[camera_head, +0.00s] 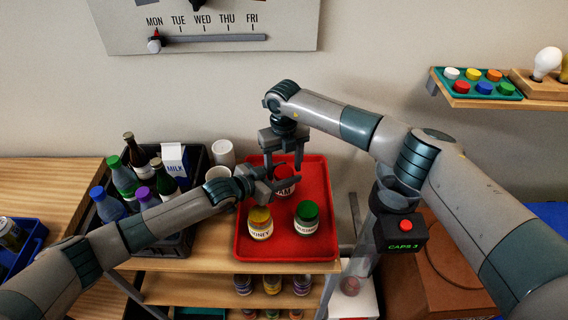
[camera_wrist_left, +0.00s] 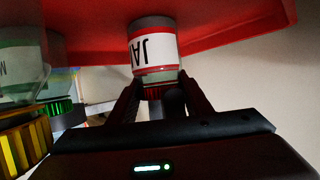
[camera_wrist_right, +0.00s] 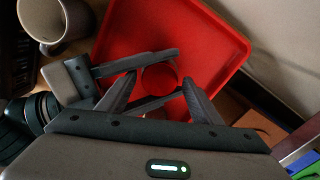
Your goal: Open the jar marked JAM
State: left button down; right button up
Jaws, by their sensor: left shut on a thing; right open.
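The JAM jar (camera_head: 284,188) stands upright at the back of the red tray (camera_head: 321,185). Its JAM label shows upside down in the left wrist view (camera_wrist_left: 153,45). My left gripper (camera_head: 280,180) comes in from the left and is shut on the jar; its fingers lie on either side of it. The jar's red lid (camera_wrist_right: 160,77) is on, seen from above in the right wrist view. My right gripper (camera_head: 283,166) is open, pointing down above the lid, with its fingertips either side of it in that view. I cannot tell whether they touch it.
A yellow-lidded HONEY jar (camera_head: 260,224) and a green-lidded jar (camera_head: 306,217) stand at the tray's front. A dark crate of bottles (camera_head: 198,165) and white cups (camera_head: 222,154) are to the left. A CAPS 3 device (camera_head: 402,236) is at right.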

jog(key=c, duration=1.1)
jog(key=n, duration=0.2)
jog(key=shift+n, duration=0.4)
jog(key=n, duration=0.4)
jog(key=o, duration=1.2)
jog(key=shift+c, duration=0.2)
